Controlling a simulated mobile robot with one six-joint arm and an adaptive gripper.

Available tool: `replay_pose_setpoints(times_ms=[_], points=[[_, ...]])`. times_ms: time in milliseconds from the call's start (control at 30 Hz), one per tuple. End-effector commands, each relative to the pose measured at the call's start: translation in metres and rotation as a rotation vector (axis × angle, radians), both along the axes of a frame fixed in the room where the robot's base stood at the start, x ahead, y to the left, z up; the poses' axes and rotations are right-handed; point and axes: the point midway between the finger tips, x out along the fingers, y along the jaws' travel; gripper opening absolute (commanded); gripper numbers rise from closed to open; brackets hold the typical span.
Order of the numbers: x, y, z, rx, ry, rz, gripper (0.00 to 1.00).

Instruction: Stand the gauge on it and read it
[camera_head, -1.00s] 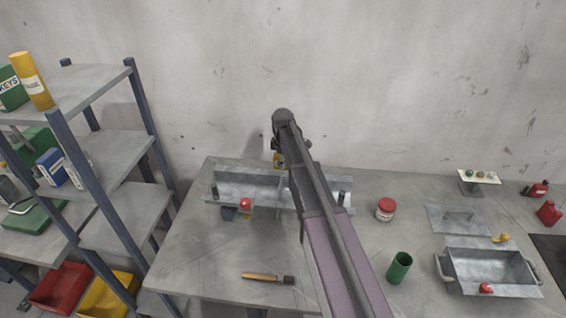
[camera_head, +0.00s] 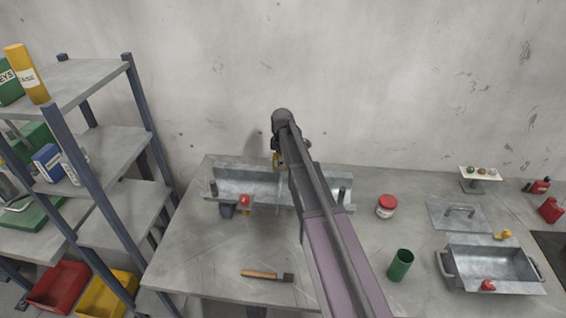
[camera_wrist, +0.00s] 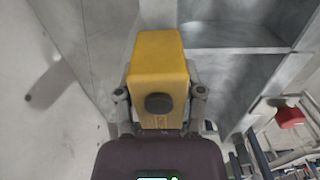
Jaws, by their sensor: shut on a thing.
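The gauge is a yellow block with a dark round knob (camera_wrist: 160,75), seen close up in the wrist view. My gripper (camera_wrist: 160,112) is shut on it, one finger on each side. In the head view a small yellow part of the gauge (camera_head: 278,160) shows below my wrist, over the left part of the grey metal trough (camera_head: 235,186). The arm hides much of the trough's right part. I cannot tell whether the gauge touches the trough. The gauge's reading face is not visible.
A red knob (camera_head: 244,200) sits at the trough's front. A brush (camera_head: 266,275) lies on the bench in front. A green cup (camera_head: 400,265), a red-lidded jar (camera_head: 386,206) and a metal bin (camera_head: 490,270) stand to the right. Shelving (camera_head: 110,150) stands at left.

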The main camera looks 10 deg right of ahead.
Motion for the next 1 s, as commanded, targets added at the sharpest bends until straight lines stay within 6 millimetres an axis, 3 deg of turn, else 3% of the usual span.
replay_pose_setpoints(times_ms=[700,733,800,867,1000], points=[[0.0000,0.0012,-0.0109,0.000,0.000,0.001,0.00],[0.0000,0.0012,-0.0103,0.000,0.000,0.001,0.57],[0.0000,0.0013,-0.0100,0.000,0.000,0.002,0.77],[0.0000,0.0014,-0.0100,0.000,0.000,0.002,0.91],[0.0001,0.0015,-0.0100,0.000,0.000,0.002,0.91]])
